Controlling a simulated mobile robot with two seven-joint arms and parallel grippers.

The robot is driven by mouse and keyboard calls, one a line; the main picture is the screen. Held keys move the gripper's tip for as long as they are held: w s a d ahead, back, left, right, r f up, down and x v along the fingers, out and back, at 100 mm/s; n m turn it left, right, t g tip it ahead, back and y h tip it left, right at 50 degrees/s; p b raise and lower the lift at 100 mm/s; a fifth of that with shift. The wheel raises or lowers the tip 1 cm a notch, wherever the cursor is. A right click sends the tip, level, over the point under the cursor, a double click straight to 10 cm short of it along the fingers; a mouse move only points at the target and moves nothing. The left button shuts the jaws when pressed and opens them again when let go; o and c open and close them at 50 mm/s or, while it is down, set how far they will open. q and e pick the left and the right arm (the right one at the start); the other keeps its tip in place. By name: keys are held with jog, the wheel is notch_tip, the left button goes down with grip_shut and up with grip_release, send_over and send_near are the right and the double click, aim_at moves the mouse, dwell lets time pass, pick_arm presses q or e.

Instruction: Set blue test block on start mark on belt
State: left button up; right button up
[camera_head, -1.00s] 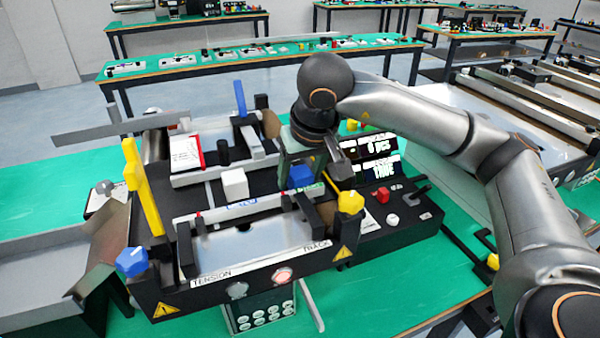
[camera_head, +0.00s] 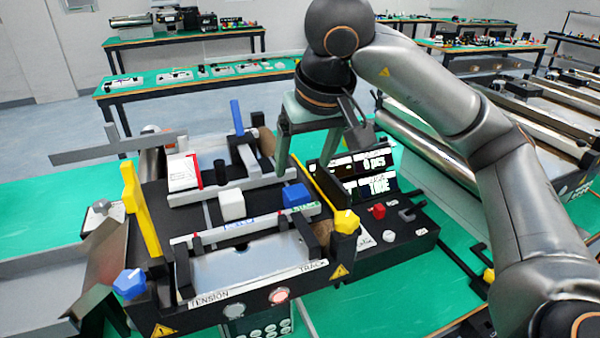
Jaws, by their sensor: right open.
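The blue test block (camera_head: 295,195) sits on the mini conveyor toward its right end, behind a rail with a green label (camera_head: 305,210). The start mark cannot be made out clearly, so I cannot tell whether the block is exactly on it. My right gripper (camera_head: 318,156) is open and empty, above and slightly behind the block, apart from it. A white block (camera_head: 232,205) stands to the left of the blue one. My left gripper is out of view.
A yellow post (camera_head: 140,210) rises at the conveyor's left, and a yellow knob (camera_head: 346,221) sits at its right front corner. A control box (camera_head: 385,236) with a red button and display stands at the right. A metal chute (camera_head: 40,262) lies at the left.

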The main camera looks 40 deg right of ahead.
jog(key=shift+v, duration=1)
dwell(1.7)
